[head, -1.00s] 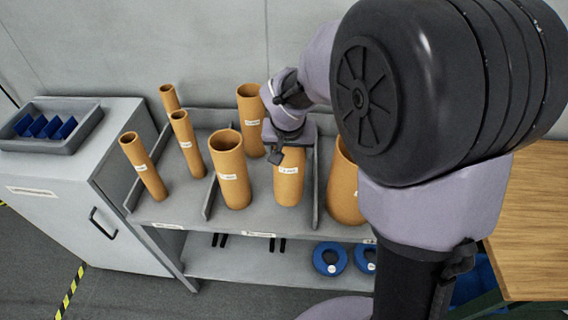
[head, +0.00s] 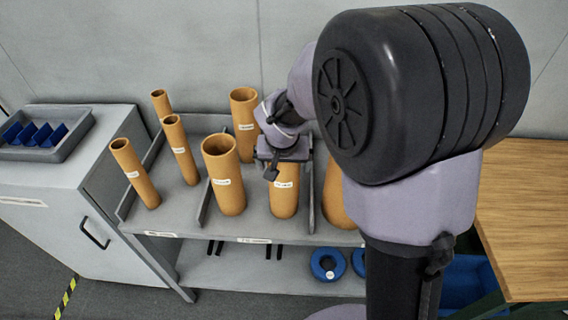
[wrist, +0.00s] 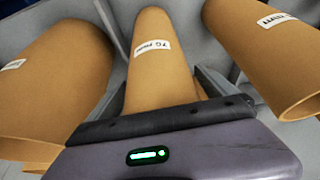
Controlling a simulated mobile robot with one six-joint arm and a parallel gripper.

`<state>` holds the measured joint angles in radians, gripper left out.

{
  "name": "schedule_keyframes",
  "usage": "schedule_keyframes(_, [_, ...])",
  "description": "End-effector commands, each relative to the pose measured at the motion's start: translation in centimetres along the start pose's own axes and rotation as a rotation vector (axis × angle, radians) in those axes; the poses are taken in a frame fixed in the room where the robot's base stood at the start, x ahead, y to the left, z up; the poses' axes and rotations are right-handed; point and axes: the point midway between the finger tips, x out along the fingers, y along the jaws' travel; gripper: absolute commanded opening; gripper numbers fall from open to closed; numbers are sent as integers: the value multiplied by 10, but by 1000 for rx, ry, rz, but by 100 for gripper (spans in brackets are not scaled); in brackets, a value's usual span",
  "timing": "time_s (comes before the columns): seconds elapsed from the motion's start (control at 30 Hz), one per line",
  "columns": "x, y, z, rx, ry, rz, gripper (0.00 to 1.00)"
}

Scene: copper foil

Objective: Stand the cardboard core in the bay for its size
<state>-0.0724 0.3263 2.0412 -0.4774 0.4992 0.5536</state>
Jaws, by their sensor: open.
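The cardboard core (head: 284,202) is a tan tube with a white label. It stands upright in the middle bay of the grey rack (head: 255,228), beside two similar tubes (head: 222,170) (head: 244,112). In the wrist view the labelled core (wrist: 152,75) rises in the centre, directly ahead of my gripper. My gripper (head: 276,162) is open at the core's upper part, with dark fingers close beside it. The gripper hides part of the core's rim. Whether a finger still touches the core cannot be told.
Several narrow tubes (head: 180,152) stand in the left bay. A wider tube (head: 334,200) stands in the right bay, partly behind my arm. Low dividers (head: 205,200) separate the bays. Blue rings (head: 328,262) lie on the lower shelf. A wooden table (head: 520,210) is at right.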

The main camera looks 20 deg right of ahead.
Motion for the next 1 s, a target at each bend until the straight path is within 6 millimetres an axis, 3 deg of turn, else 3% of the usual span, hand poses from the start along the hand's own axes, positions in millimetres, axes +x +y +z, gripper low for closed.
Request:
schedule_keyframes(0.3, [-87, -1, -3, -1, 4, -2, 96])
schedule_keyframes(0.57, [-127, 2, 1, 6, 2, -5, 96])
schedule_keyframes(0.6, [-139, 6, 6, 17, 5, -16, 96])
schedule_keyframes(0.67, [-166, 17, 23, 43, 9, -45, 96])
schedule_keyframes(0.8, [-229, 38, 88, 103, 17, -161, 96])
schedule_keyframes(0.9, [-253, 42, 132, 124, 27, -246, 96])
schedule_keyframes(1.0, [-263, 41, 158, 128, 35, -302, 96])
